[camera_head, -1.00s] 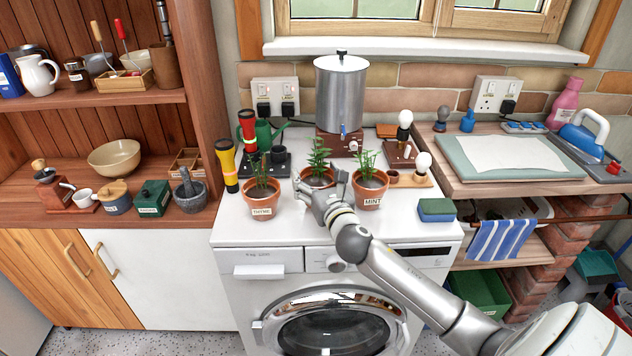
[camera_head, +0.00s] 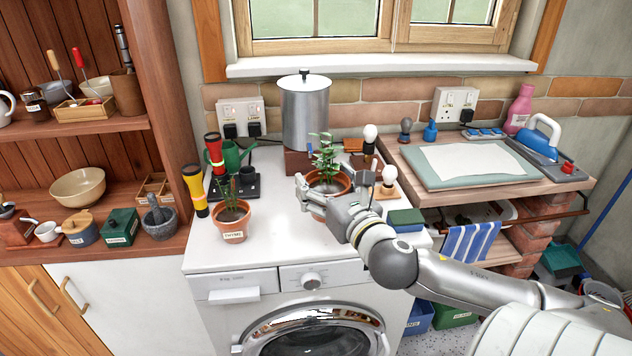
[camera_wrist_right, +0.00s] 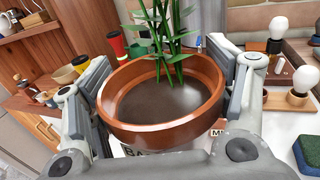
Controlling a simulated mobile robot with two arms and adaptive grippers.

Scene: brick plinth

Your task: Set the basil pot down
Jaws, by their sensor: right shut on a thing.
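The basil pot (camera_head: 325,184) is a terracotta pot with dark soil and a green plant. My right gripper (camera_head: 322,196) is shut on it, above the white washing machine top. In the right wrist view the basil pot (camera_wrist_right: 160,125) sits between the two fingers, nearly upright, with its label partly showing. A part of the mint pot's label (camera_wrist_right: 217,133) shows just below its rim. The mint pot is mostly hidden behind the basil pot and my gripper. My left gripper is not in view.
The thyme pot (camera_head: 232,221) stands to the left on the machine top (camera_head: 265,240). A metal urn (camera_head: 305,115) stands behind. Bulb stands (camera_head: 387,186) and a sponge (camera_head: 406,220) are on the right.

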